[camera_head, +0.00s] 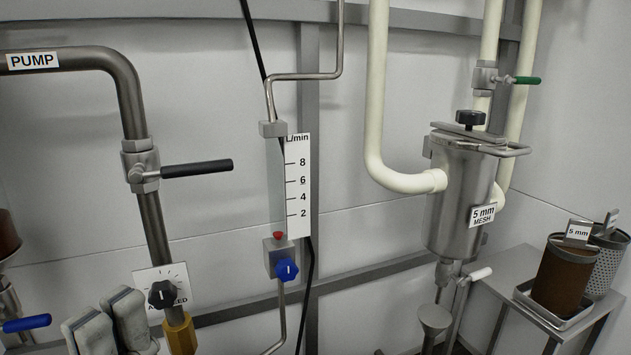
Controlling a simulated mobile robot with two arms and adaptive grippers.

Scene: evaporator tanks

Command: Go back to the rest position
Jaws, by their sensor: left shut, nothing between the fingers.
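My left gripper (106,312) shows at the bottom left, its grey padded fingers pointing up. It is shut and holds nothing. It is in front of the lower left pipework, just left of a black knob (162,293) on a white label plate (145,279) whose text is partly covered. No touch between gripper and knob can be made out. My right gripper is not in view.
A pump pipe (145,205) carries a black-handled valve (196,169). A flow meter (297,187) with a blue knob (286,270) is mid-view. A steel strainer (461,190) hangs right, near a table with a brown mesh basket (562,277). A blue handle (27,323) is far left.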

